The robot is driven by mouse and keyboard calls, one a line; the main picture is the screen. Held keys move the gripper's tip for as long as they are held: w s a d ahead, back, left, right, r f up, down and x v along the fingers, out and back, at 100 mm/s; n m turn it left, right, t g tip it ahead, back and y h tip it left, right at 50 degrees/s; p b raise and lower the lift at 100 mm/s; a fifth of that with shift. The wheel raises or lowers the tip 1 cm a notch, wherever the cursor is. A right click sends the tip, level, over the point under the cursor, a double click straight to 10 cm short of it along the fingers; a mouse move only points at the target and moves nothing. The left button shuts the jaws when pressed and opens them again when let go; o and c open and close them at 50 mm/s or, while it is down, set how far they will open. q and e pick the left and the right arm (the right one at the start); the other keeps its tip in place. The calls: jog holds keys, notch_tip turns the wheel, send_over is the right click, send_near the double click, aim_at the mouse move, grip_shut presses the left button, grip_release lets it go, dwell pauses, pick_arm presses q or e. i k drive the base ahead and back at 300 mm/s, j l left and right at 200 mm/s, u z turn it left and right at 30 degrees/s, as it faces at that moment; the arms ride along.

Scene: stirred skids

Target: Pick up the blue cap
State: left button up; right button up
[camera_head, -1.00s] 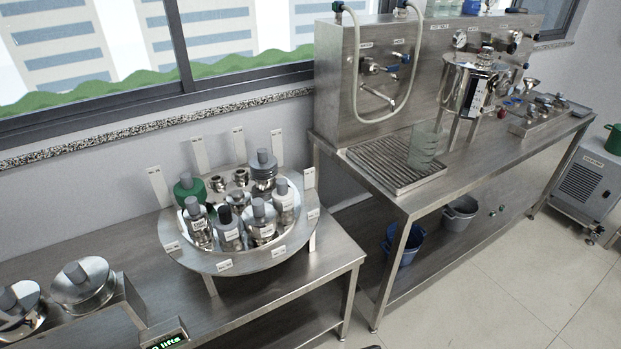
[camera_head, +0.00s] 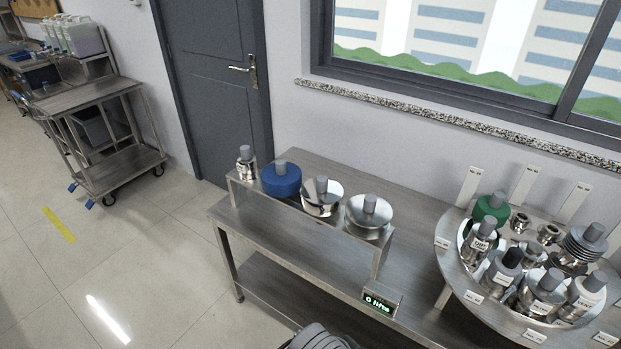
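The blue cap (camera_head: 281,181) is a round blue piece with a grey knob on top. It stands on the raised steel shelf at the left end of the bench, between a small steel fitting (camera_head: 246,163) and a steel bowl-shaped piece (camera_head: 321,197). Nothing covers it. A dark ribbed part, which looks like mine, shows at the bottom edge of the picture. Neither gripper's fingers can be seen.
A second steel dish (camera_head: 369,212) stands right of the bowl. A display reading "0 lifts" (camera_head: 382,300) sits in front. A round carousel (camera_head: 457,277) with several labelled fittings is at right. A wheeled cart (camera_head: 114,175) stands far left, with open floor between.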

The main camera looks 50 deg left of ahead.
aim_at(281, 179)
jog(key=u, duration=1.85)
